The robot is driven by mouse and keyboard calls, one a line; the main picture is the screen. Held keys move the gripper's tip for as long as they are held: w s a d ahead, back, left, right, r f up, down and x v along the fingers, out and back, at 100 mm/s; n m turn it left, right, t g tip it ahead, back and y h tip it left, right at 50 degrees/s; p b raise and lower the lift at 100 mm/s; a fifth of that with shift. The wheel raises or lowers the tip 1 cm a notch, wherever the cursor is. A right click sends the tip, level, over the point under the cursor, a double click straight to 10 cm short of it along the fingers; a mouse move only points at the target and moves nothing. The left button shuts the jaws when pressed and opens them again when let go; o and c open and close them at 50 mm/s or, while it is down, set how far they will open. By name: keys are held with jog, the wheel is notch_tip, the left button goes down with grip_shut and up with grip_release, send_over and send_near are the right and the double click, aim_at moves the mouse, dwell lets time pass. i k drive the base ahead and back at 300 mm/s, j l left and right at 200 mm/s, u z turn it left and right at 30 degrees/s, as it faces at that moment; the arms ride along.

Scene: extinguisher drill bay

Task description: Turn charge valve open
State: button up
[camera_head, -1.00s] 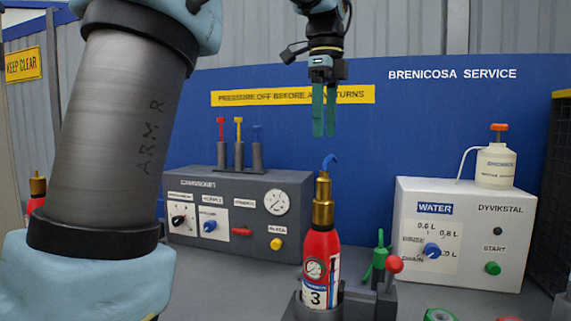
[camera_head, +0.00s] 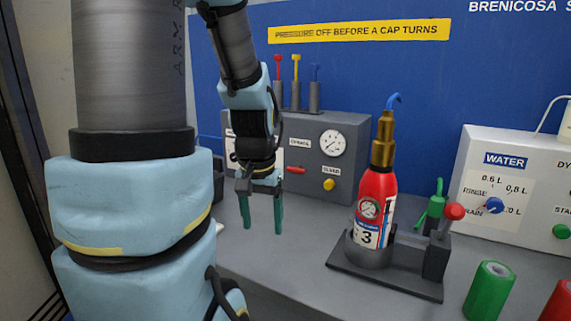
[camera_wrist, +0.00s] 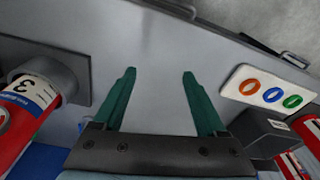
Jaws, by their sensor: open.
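My gripper (camera_head: 262,214) is open and empty, pointing down in front of the grey control box, left of the extinguisher. In the wrist view its green fingers (camera_wrist: 158,100) are spread over bare grey bench. The grey control box (camera_head: 365,132) carries a round gauge, a red lever and a yellow knob; my arm hides its left part with the other knobs. No label reading charge valve can be made out. A red extinguisher marked 3 (camera_head: 376,190) stands upright in a dark holder (camera_head: 390,282).
The white water panel (camera_head: 513,202) stands at the right, with a green cylinder (camera_head: 489,291) in front. A red-knobbed lever (camera_head: 453,212) rises beside the extinguisher. The wrist view shows a white plate with coloured rings (camera_wrist: 270,92). Bench between gripper and holder is clear.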

aim_at(297, 170)
jog(key=k+j+u, duration=0.25)
jog(key=j, duration=0.35)
jog(key=j+u, duration=0.2)
jog(key=j, duration=0.35)
